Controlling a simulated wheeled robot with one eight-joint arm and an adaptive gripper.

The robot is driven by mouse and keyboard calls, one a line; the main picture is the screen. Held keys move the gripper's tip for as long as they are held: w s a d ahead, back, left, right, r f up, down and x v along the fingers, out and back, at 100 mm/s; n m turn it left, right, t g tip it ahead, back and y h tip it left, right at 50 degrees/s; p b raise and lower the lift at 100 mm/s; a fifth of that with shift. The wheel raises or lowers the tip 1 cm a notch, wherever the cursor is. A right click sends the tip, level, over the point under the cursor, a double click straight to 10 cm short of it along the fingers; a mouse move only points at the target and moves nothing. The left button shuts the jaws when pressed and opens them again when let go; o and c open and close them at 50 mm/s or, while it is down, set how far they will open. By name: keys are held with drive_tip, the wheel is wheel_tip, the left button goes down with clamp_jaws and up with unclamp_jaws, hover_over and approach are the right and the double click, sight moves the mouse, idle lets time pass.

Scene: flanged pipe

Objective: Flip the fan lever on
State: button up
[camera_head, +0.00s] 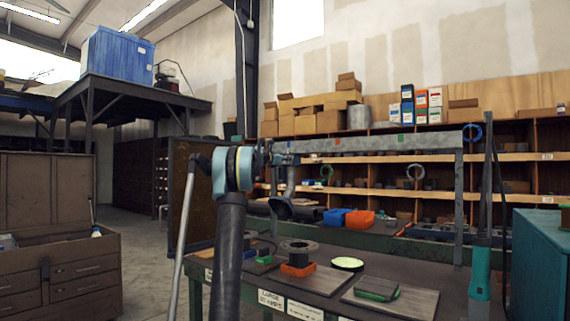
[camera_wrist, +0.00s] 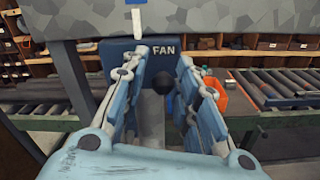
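The fan switch box (camera_wrist: 165,46), dark blue with the word FAN in white, hangs under a grey mottled beam in the wrist view. A black ball knob (camera_wrist: 163,82) shows below the label, between my fingers. A pale grey bar (camera_wrist: 152,118) is below and left of the knob; I cannot tell whether it is the lever's shaft. My gripper (camera_wrist: 163,66) is open, with one pale blue finger on each side of the knob. No clear contact with the knob shows. The lever's pivot is hidden. In the head view I cannot make out the lever.
The grey beam (camera_head: 380,143) spans above the workbench and carries small coloured tags. On the bench are a flanged part (camera_head: 299,250), an orange block and a green block on boards. A blue bin (camera_head: 336,217) and an orange bin (camera_head: 359,219) stand behind. A teal cabinet (camera_head: 540,262) is at right.

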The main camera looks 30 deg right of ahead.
clamp_jaws()
drive_tip(key=shift+r, duration=0.15)
drive_tip(key=shift+w+d+r+g+y, duration=0.15)
drive_tip(key=shift+r+g+y, duration=0.2)
drive_tip(key=shift+y, duration=0.45)
drive_tip(key=shift+f, duration=0.1)
drive_tip(key=o, duration=0.5)
unclamp_jaws()
drive_tip(key=shift+o, duration=0.2)
